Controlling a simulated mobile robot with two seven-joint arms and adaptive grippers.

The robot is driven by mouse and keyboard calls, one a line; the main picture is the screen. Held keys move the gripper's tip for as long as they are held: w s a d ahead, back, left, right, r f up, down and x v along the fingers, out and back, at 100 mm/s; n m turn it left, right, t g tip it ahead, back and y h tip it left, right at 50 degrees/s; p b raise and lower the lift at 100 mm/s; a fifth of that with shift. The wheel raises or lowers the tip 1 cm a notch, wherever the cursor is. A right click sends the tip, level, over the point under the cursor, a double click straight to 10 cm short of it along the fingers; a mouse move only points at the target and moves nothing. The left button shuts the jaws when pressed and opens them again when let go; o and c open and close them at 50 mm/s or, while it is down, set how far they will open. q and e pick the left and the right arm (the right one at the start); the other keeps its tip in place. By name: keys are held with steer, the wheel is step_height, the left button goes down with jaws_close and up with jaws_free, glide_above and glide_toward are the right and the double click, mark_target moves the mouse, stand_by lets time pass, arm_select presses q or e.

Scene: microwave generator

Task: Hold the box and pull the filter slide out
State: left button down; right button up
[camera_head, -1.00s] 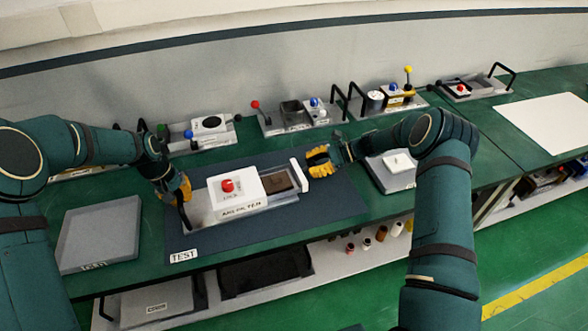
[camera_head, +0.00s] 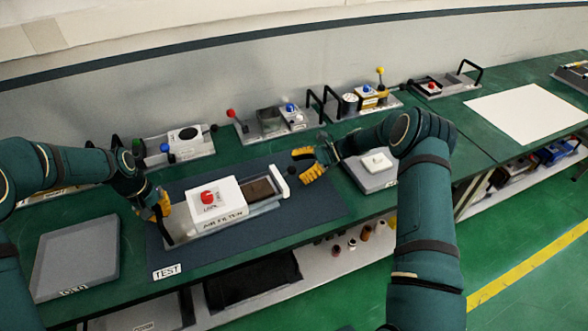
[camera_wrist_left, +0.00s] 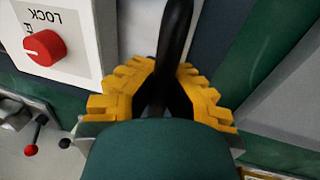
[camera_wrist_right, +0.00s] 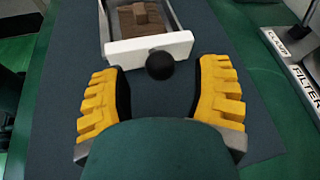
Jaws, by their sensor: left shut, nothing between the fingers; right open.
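The white box (camera_head: 217,204) with a red LOCK knob (camera_head: 207,197) stands on its grey base on the dark mat. The filter slide (camera_head: 259,190), with a brown block in it, sticks out of the box's right side. It ends in a white plate (camera_head: 280,181), which also shows in the right wrist view (camera_wrist_right: 148,48) with a black ball knob (camera_wrist_right: 160,66). My left gripper (camera_head: 162,212) is shut at the black handle (camera_wrist_left: 172,45) left of the box. My right gripper (camera_head: 312,165) is open in front of the plate; the knob lies at its finger opening, ungripped.
A grey tray (camera_head: 75,258) lies left of the mat (camera_head: 310,203). A grey block with a white top (camera_head: 376,164) stands right of my right gripper. Several fixtures with handles line the bench's back. A white sheet (camera_head: 525,113) lies far right.

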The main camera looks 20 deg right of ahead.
steer(key=v, duration=1)
arm_select(q)
steer(key=c, duration=1.1)
jaws_free()
steer(key=shift+o, duration=0.2)
step_height(320, 180, up, 12)
steer(key=a, duration=0.2)
steer(key=shift+s+a+f, duration=0.1)
